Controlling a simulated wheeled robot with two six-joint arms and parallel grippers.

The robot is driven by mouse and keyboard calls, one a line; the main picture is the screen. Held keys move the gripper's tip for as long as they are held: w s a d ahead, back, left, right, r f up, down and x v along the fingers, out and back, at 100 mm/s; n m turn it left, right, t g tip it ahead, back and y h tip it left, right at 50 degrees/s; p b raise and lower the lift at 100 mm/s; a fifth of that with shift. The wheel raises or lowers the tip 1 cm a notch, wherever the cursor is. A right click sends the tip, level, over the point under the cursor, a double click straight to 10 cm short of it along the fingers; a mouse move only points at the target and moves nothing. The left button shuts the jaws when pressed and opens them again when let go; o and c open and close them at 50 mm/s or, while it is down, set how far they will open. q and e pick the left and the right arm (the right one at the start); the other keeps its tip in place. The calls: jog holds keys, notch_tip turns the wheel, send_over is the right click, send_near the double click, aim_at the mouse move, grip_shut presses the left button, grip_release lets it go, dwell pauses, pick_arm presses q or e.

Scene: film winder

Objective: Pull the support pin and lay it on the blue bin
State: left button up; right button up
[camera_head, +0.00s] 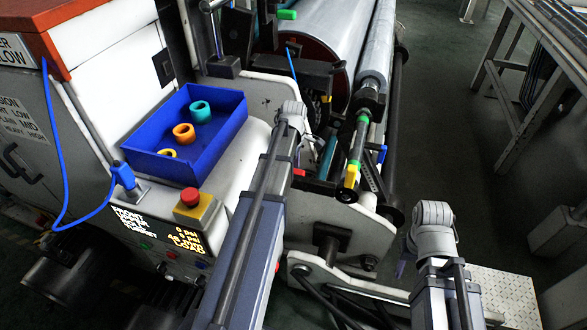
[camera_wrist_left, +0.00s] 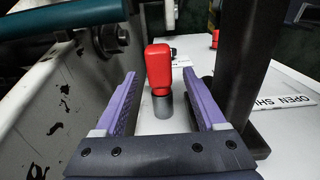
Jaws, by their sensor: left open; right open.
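The support pin (camera_wrist_left: 158,67) shows in the left wrist view as a red handle on a grey round base, upright. My left gripper (camera_wrist_left: 159,78) is open, with one purple finger on each side of the handle; the fingers look apart from it. In the head view my left arm hides most of that gripper. A small red patch (camera_head: 300,173) shows beside my left arm there; I cannot tell whether it is the pin. The blue bin (camera_head: 155,165) sits on the machine's white top at the left. My right gripper (camera_head: 401,263) is open, low at the right, partly hidden by its wrist.
The bin holds a teal ring (camera_head: 201,112), an orange ring (camera_head: 183,133) and a yellow ring (camera_head: 167,153). A red stop button (camera_head: 190,197) stands in front of it. A dark post (camera_wrist_left: 247,75) rises right of the pin, and a grey wall (camera_wrist_left: 60,110) stands left.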

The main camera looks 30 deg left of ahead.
pick_arm(q)
grip_shut()
dwell(1.1)
